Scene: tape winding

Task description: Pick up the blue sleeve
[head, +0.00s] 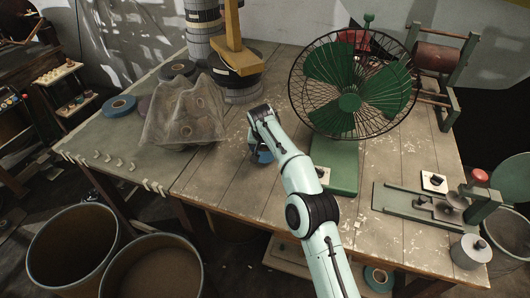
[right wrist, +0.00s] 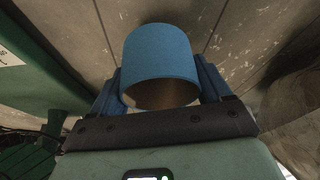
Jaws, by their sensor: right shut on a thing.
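The blue sleeve (right wrist: 160,55) is a short hollow cylinder with a brownish inside. In the right wrist view it sits between the two blue fingers of my right gripper (right wrist: 158,92), which is shut on it. In the head view only a small blue part of the sleeve (head: 265,157) shows below my right gripper (head: 262,150), over the table left of the green fan. I cannot tell whether the sleeve touches the table. My left gripper is not in view.
A green fan (head: 350,102) stands close to the right of my right gripper. A crumpled translucent cover (head: 182,115) lies to the left. A reel stack (head: 237,80) stands behind. A green device (head: 425,205) is at the right. The table (head: 225,185) is bare in front.

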